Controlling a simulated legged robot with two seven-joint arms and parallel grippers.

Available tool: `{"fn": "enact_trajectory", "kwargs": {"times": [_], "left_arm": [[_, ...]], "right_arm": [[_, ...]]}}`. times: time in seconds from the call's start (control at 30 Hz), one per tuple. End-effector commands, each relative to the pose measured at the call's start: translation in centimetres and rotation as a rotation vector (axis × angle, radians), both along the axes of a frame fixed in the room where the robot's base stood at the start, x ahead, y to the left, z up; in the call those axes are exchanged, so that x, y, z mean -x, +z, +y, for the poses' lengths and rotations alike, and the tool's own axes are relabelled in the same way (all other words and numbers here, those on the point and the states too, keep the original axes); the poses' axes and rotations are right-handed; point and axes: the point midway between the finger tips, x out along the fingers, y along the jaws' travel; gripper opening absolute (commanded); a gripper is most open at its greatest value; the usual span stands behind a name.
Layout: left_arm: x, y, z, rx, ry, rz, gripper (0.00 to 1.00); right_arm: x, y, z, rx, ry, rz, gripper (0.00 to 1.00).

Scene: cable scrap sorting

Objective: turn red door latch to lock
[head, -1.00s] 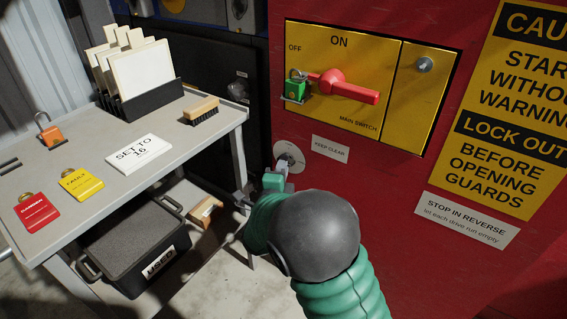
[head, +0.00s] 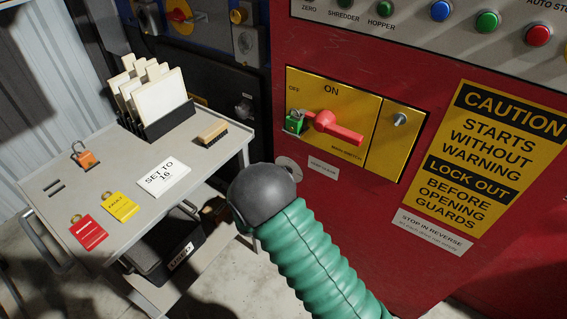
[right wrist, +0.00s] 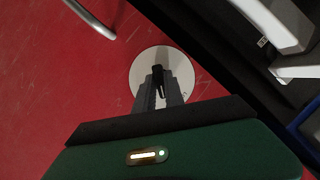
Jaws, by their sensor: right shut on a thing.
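The red door (head: 330,225) bears a round pale plate (head: 289,166), partly covered by my right arm in the head view. In the right wrist view the plate (right wrist: 143,72) shows straight ahead, with a small dark latch piece (right wrist: 158,76) at its middle. My right gripper (right wrist: 158,85) is shut on this latch piece, its two grey fingers on either side. In the head view my right gripper is hidden behind my dark wrist joint and green sleeve. My left gripper is in no view.
Above the plate is a yellow switch panel (head: 379,160) with a red handle (head: 333,128) and green padlock (head: 293,122). At left, a grey cart (head: 45,208) holds tags, an orange padlock (head: 86,158) and a brush (head: 213,131). A dark bin (head: 150,262) sits below.

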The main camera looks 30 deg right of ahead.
Motion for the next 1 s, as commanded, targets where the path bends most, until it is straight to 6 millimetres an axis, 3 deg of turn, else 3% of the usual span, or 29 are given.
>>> {"fn": "enact_trajectory", "kwargs": {"times": [0.03, 0.1, 0.4, 0.7, 1.0], "left_arm": [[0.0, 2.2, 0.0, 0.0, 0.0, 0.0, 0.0], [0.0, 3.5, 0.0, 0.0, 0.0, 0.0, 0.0], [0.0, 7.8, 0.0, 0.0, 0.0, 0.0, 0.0], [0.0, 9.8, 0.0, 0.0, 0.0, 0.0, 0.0], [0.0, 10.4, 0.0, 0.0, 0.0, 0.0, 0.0]], "right_arm": [[0.1, 0.9, 0.0, 0.013, -0.001, 0.044, 0.0], [0.0, 0.9, 0.1, 0.038, 0.0, 0.105, 0.0], [-0.2, 0.6, 0.2, 0.139, 0.0, 0.349, 0.0], [-0.4, 0.2, 0.3, 0.211, 0.001, 0.521, 0.0], [-0.5, 0.1, 0.3, 0.243, 0.002, 0.593, 0.0]]}}
